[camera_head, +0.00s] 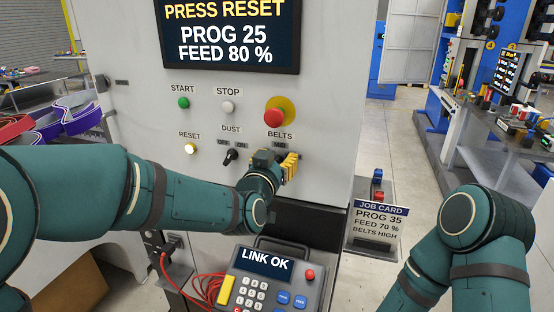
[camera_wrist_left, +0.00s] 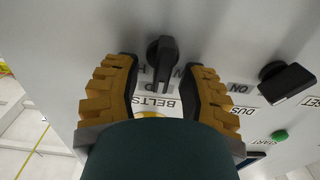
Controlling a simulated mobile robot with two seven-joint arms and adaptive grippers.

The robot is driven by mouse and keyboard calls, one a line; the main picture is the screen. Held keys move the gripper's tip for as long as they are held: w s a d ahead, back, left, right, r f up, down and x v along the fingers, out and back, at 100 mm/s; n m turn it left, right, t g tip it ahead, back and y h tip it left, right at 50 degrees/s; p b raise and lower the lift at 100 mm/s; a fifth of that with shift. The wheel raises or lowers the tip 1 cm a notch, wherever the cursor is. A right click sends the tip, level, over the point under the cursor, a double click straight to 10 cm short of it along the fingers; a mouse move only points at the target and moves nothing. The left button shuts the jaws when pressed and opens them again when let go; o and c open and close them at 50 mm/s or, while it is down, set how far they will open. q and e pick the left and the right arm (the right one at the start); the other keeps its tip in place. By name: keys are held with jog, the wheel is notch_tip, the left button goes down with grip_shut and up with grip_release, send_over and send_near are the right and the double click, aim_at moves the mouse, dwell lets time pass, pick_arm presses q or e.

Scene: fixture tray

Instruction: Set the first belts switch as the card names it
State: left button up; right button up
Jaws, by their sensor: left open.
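The job card (camera_head: 375,226) reads PROG 35, FEED 70 %, BELTS HIGH. The belts switch (camera_wrist_left: 162,60) is a black knob on the grey panel, seen upside down in the left wrist view. Its bar lies in line with the BELTS label, on the MID side. My left gripper (camera_head: 290,166) is at the switch, hiding it in the head view. In the left wrist view its yellow fingers (camera_wrist_left: 162,82) are open, one on each side of the knob, with gaps between. The side labels are partly hidden. My right arm shows, but its gripper is out of view.
The screen (camera_head: 231,35) reads PRESS RESET, PROG 25, FEED 80 %. The dust switch (camera_head: 230,157), lit reset button (camera_head: 191,149) and red emergency button (camera_head: 275,116) are close by. The pendant (camera_head: 266,281) reads LINK OK and sits below my left arm with a red cable.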

pick_arm(q)
jog(key=shift+o, duration=0.2)
grip_shut()
jog(key=m, duration=0.4)
jog(key=shift+s+d+m, duration=0.15)
jog(key=shift+d+m, duration=0.15)
jog(key=shift+d, duration=0.05)
jog(key=shift+d+f+m, duration=0.1)
jog(key=shift+m, duration=1)
jog(key=shift+d+f+m, duration=0.1)
jog(key=shift+m, duration=1)
jog(key=shift+c, duration=0.2)
grip_release()
